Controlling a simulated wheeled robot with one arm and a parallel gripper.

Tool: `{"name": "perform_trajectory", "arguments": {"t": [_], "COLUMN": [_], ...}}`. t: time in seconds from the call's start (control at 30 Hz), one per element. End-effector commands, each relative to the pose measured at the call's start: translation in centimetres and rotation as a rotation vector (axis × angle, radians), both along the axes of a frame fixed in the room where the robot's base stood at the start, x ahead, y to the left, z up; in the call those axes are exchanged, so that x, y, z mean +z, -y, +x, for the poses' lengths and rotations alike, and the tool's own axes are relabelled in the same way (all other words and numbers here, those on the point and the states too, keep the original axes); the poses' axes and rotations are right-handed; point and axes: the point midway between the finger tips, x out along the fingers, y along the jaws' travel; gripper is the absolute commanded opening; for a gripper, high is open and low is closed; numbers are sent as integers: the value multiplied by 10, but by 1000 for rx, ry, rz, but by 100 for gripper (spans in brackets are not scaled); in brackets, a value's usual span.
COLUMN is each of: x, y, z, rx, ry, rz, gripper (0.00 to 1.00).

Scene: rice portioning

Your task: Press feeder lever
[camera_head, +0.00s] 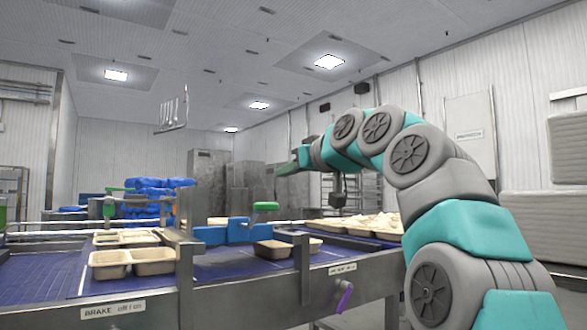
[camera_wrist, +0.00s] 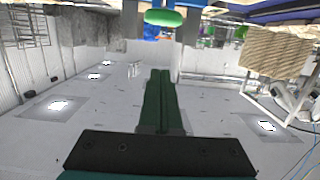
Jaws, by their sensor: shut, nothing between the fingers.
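The green handle also shows at the top of the wrist view (camera_wrist: 163,17), where the scene is upside down. My gripper (camera_head: 279,171) is above and slightly right of the handle in the head view, apart from it. In the wrist view my gripper (camera_wrist: 161,72) shows two dark green fingers pressed together, with nothing between them.
Tan trays (camera_head: 132,260) lie on the blue conveyor belt (camera_head: 40,279) at the left. Another tray (camera_head: 273,248) sits behind a metal post (camera_head: 301,262). A purple handle (camera_head: 345,296) hangs at the front frame. Blue bags (camera_head: 150,190) are stacked behind. The air around my gripper looks clear.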

Motion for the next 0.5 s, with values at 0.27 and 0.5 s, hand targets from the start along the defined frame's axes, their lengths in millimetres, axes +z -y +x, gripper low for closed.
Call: {"name": "perform_trajectory", "arguments": {"t": [0.27,0.5], "x": [-6,-8], "y": [-20,-30], "z": [29,43], "rx": [1,0], "ry": [-1,0], "rz": [-2,-2], "gripper": [0,0]}}
